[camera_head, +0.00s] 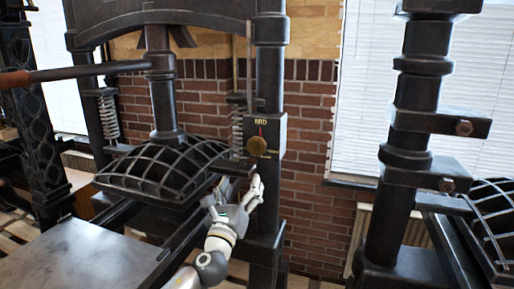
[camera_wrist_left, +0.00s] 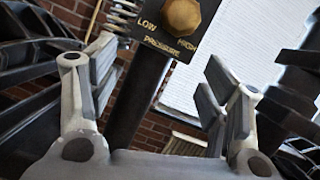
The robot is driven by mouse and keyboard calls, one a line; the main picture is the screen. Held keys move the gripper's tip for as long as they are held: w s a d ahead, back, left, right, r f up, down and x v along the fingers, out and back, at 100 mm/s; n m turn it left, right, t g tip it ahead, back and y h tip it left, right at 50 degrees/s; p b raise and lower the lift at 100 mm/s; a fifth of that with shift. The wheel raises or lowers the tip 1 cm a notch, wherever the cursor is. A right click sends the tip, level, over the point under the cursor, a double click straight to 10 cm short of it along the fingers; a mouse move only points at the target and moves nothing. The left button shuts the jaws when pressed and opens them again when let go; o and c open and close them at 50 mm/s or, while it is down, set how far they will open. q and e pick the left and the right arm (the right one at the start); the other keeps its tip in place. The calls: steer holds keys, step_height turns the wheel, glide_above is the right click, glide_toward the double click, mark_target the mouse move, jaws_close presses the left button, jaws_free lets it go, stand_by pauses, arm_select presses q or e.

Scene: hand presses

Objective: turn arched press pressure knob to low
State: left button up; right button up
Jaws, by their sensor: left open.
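The arched press (camera_head: 185,16) is a black iron frame with a pressure panel on its right column. A brass pressure knob (camera_head: 256,146) sits on that panel, with a red pointer upward at the word MID. In the left wrist view the knob (camera_wrist_left: 182,16) is at the top, with LOW to its left, HIGH to its right and PRESSURE below. My left gripper (camera_head: 238,185) is open and empty, just below the panel and apart from the knob. Its fingers are spread in the wrist view (camera_wrist_left: 160,62). My right gripper is not in view.
A domed ribbed platen (camera_head: 165,170) lies just left of my left gripper. A spring (camera_head: 238,130) stands beside the panel. A second black press column (camera_head: 410,120) stands at the right. A brick wall (camera_head: 320,215) and window blinds are behind.

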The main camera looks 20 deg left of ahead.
mark_target(255, 152)
arm_select(q)
steer(key=w+r+m, duration=0.1)
steer(key=w+r, duration=0.1)
steer(key=w, duration=0.1)
steer(key=w+r+m+h+b, duration=0.1)
steer(key=w+r, duration=0.1)
steer(key=w, duration=0.1)
steer(key=w+d+r+m, duration=0.1)
steer(key=w+r, duration=0.1)
steer(key=w, duration=0.2)
steer(key=shift+r+m+t+h+b, duration=0.25)
steer(key=shift+m+t+h+b, duration=0.05)
steer(key=shift+m+t, duration=0.1)
steer(key=shift+w+r, duration=0.35)
steer(key=shift+w, duration=0.3)
steer(key=shift+a, duration=0.1)
steer(key=c, duration=1)
steer(key=shift+c, duration=0.2)
